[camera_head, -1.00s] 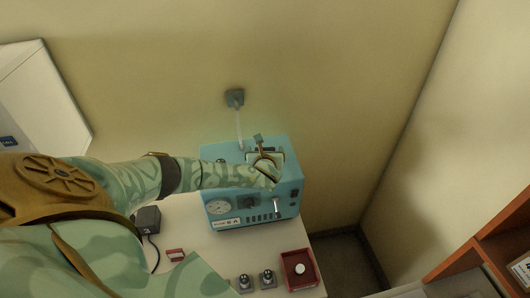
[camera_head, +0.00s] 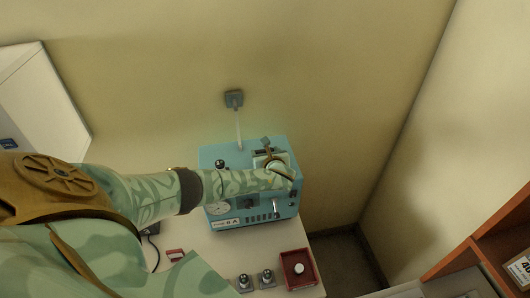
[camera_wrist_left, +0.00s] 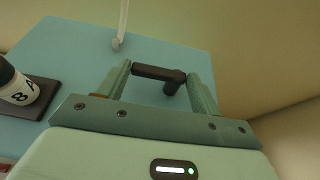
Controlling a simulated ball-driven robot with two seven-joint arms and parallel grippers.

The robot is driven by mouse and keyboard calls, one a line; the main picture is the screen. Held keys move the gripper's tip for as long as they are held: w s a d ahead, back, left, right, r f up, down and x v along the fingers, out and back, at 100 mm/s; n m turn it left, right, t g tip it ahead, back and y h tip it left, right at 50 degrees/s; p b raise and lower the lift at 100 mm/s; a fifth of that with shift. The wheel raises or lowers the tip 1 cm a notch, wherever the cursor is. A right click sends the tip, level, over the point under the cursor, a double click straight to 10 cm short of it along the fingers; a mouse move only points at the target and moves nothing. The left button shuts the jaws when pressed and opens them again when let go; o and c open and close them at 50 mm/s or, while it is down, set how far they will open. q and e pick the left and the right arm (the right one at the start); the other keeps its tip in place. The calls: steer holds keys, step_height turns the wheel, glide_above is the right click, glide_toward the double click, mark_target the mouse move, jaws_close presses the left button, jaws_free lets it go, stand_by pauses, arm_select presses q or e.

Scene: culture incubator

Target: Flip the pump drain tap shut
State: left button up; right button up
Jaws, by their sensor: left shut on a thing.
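The blue pump (camera_head: 237,157) stands on the table against the wall. In the left wrist view its blue top (camera_wrist_left: 70,55) carries a black L-shaped lever (camera_wrist_left: 158,73), which looks like the tap. My left gripper (camera_head: 268,156) is over the right part of the pump's top. My right gripper is not in view.
A black-and-white knob (camera_wrist_left: 20,90) marked with figures sits left of the lever. A cable runs from the pump to a wall socket (camera_head: 234,98). A red tray (camera_head: 297,269) and two small metal fittings (camera_head: 265,279) lie in front. An orange shelf (camera_head: 480,262) stands at right.

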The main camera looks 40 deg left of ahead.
arm_select(q)
steer(key=o, duration=1)
steer(key=shift+s+d+r, duration=0.15)
steer(key=shift+s+d, duration=0.05)
steer(key=shift+d, duration=0.1)
steer(key=p+v, duration=0.1)
steer(key=v, duration=1.4)
steer(key=shift+s+d, duration=0.2)
